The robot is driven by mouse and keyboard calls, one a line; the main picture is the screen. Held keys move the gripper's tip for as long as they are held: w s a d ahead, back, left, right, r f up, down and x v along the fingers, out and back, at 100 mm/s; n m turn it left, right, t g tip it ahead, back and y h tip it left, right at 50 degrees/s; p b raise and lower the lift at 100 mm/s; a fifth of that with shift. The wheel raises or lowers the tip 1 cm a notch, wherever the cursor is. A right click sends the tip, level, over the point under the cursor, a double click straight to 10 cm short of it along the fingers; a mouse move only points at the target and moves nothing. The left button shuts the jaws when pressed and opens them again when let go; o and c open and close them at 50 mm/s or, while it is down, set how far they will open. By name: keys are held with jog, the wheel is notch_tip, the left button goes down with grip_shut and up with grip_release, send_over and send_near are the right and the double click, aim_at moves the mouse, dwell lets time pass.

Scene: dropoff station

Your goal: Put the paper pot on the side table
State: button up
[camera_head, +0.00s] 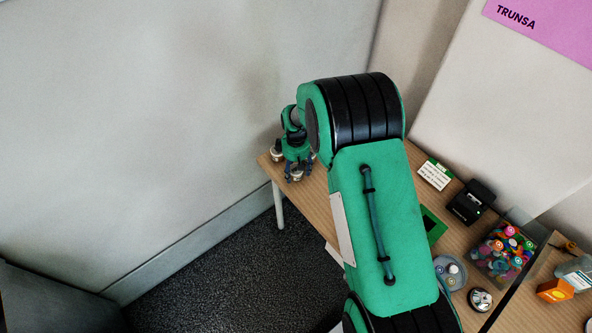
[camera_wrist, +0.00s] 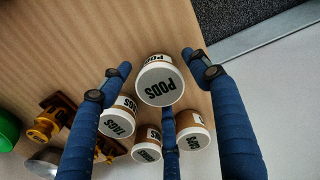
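Several small brown pots with white labelled lids stand on the wooden table (camera_head: 450,240), and I cannot tell which is the paper pot. In the wrist view, the pot marked PODS (camera_wrist: 160,83) is between the fingertips of my gripper (camera_wrist: 157,62). Pots marked TAGS (camera_wrist: 118,120) and others (camera_wrist: 192,137) (camera_wrist: 147,150) stand close by it. My gripper's blue fingers are spread around the PODS pot, with small gaps at the sides; the third finger is partly hidden behind it. In the head view my gripper (camera_head: 297,165) is at the table's far left corner, beside a pot (camera_head: 277,154).
A clear box of colourful items (camera_head: 503,250), a black device (camera_head: 470,202), a green-topped card (camera_head: 435,174) and a grey dish (camera_head: 450,271) are on the table. Another wooden surface at right holds an orange box (camera_head: 556,290). Amber-brown objects (camera_wrist: 55,115) flank the pots. Walls stand close behind.

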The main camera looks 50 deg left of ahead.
jog(key=shift+r, duration=0.1)
notch_tip(320, 180, up, 12)
jog(key=p, duration=0.2)
dwell(0.6)
dwell(0.6)
dwell(0.4)
